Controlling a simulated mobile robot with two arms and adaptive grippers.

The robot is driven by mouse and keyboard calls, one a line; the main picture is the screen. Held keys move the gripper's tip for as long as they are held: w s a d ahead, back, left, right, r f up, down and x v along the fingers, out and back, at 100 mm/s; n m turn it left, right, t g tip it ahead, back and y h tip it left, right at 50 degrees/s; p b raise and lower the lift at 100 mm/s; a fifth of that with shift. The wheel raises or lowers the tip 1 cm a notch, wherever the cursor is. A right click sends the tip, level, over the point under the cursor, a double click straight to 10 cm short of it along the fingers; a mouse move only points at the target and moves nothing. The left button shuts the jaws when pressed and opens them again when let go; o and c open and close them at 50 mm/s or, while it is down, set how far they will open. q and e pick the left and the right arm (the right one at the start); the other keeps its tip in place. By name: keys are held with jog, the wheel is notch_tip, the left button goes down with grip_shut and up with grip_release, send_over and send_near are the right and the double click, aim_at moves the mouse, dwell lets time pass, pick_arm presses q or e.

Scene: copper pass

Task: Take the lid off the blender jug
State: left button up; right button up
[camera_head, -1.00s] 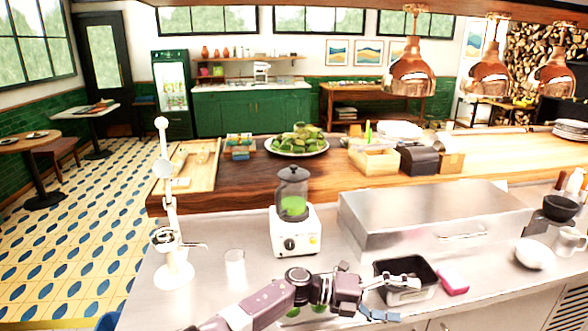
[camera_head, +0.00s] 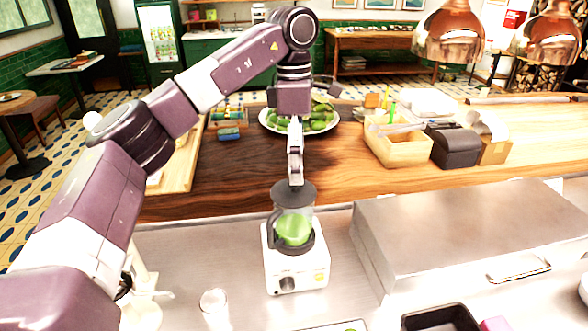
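The blender (camera_head: 296,262) stands upright on the steel counter, with a white base and a clear jug (camera_head: 292,229) holding green contents. The dark lid (camera_head: 293,196) sits on top of the jug. My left gripper (camera_head: 295,182) points straight down over the lid, its fingertips at the lid's top centre. The lid's knob is hidden behind the fingers. The fingers show nearly edge-on, so I cannot tell whether they are open or closed around the knob. My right gripper is not in view.
A steel box (camera_head: 450,235) stands right of the blender. An empty glass (camera_head: 214,305) is at front left and a black tray (camera_head: 440,318) at front right. Behind, the wooden counter holds a plate of green items (camera_head: 300,121) and a wooden box (camera_head: 398,147).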

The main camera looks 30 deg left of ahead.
aim_at(294, 188)
pick_arm(q)
jog(key=shift+s+a+r+y, duration=0.15)
jog(key=shift+a+r+y, duration=0.2)
jog(key=shift+a, duration=0.3)
jog(key=shift+s+d+f+p, duration=0.1)
jog(key=shift+f+p, duration=0.2)
jog(key=shift+f, duration=0.1)
jog(key=shift+s+d+f+p, duration=0.1)
jog(key=shift+f+p, duration=0.15)
jog(key=shift+f, duration=0.15)
jog(key=shift+s+a+f+p, duration=0.1)
jog(key=shift+f+p, duration=0.2)
notch_tip(294, 188, down, 4)
jog(key=shift+f+p, duration=0.2)
jog(key=shift+p, duration=0.95)
jog(key=shift+f, duration=0.2)
jog(key=c, duration=1.2)
jog(key=shift+c, duration=0.2)
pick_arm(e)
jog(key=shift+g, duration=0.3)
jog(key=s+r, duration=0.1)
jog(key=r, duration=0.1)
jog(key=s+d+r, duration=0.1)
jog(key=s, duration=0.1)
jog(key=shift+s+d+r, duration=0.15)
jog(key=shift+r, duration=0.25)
